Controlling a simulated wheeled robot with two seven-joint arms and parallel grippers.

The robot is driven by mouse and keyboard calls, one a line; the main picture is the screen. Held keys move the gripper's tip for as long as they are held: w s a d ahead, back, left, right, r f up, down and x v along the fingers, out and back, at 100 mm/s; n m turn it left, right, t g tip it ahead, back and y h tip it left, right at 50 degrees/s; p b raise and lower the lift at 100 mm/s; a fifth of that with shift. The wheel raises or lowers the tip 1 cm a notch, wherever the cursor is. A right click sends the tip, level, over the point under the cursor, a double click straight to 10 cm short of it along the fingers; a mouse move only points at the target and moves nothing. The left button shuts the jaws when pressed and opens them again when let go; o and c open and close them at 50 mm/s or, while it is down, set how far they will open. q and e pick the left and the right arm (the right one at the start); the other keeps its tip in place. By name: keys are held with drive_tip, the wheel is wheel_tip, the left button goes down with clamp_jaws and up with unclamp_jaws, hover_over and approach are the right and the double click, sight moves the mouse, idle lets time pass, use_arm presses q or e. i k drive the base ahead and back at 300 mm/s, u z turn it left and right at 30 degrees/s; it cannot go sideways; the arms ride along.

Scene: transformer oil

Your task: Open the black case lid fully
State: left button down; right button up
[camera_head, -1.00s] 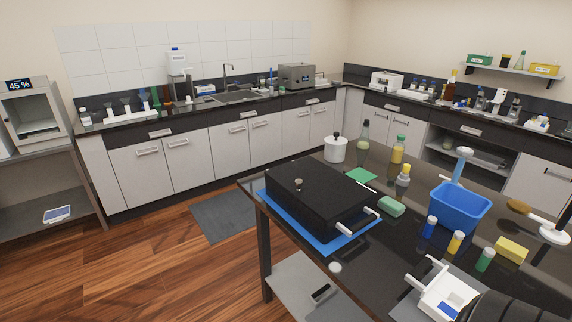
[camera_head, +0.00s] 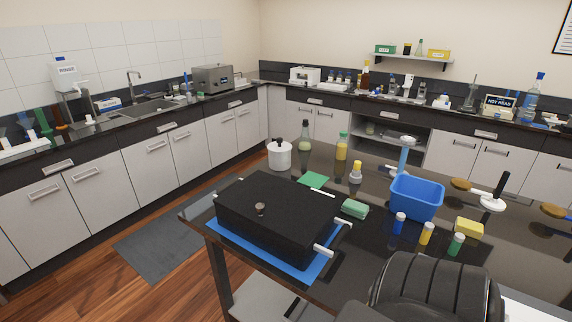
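The black case (camera_head: 275,215) lies flat on a blue mat (camera_head: 235,244) near the left end of the dark table. Its lid looks shut, with no visible gap. A small round knob (camera_head: 260,209) shows on the near left side. Two white handles stick out on its right side, one near the front (camera_head: 323,251) and one further back (camera_head: 343,223). Neither of my grippers is in view, and nothing touches the case.
A white lidded pot (camera_head: 279,155) and a green square (camera_head: 314,180) lie behind the case. A dark ribbed rounded shape (camera_head: 436,288) hides the front right of the table.

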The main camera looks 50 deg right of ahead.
sight(296, 213)
drive_tip(key=z, duration=2.3)
drive_tip(key=i, duration=0.55)
drive_tip(key=u, duration=1.2)
drive_tip(key=k, duration=0.7)
